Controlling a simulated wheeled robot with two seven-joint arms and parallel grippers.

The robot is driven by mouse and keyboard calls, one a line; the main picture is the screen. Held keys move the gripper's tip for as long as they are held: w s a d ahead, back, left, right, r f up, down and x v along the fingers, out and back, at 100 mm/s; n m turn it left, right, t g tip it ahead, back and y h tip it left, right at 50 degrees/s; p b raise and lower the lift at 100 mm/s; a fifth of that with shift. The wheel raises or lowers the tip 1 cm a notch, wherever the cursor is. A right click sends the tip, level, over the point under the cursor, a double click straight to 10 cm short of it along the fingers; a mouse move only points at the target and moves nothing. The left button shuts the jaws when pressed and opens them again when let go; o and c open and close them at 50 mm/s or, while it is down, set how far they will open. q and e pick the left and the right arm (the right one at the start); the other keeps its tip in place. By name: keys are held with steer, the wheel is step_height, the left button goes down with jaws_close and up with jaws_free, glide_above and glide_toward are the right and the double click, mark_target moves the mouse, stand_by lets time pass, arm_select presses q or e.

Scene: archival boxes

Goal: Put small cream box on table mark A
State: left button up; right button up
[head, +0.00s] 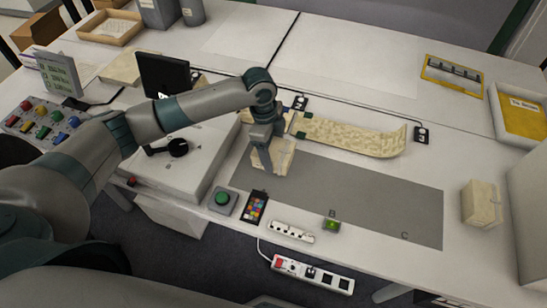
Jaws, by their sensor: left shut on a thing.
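My left gripper (268,166) reaches down over the left part of the grey mat (370,195). It is shut on a small cream box (283,157), which its fingers partly cover. I cannot tell whether the box touches the mat or hangs just above it. The letters B (332,213) and C (404,236) show along the mat's near edge. The letter A is not visible to me. My right gripper is not in view.
Another cream box (481,203) stands right of the mat. A cream textured strip (350,136) lies behind it.

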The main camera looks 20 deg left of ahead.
arm_select(q)
step_height(320, 180, down, 3)
steer(key=shift+r+p, duration=0.1)
steer(key=shift+p, duration=0.35)
steer(key=shift+f, duration=0.45)
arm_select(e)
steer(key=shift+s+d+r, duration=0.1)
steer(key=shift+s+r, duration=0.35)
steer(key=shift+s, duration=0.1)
arm_select(q)
steer(key=o, duration=1.3)
steer(key=shift+f, duration=0.1)
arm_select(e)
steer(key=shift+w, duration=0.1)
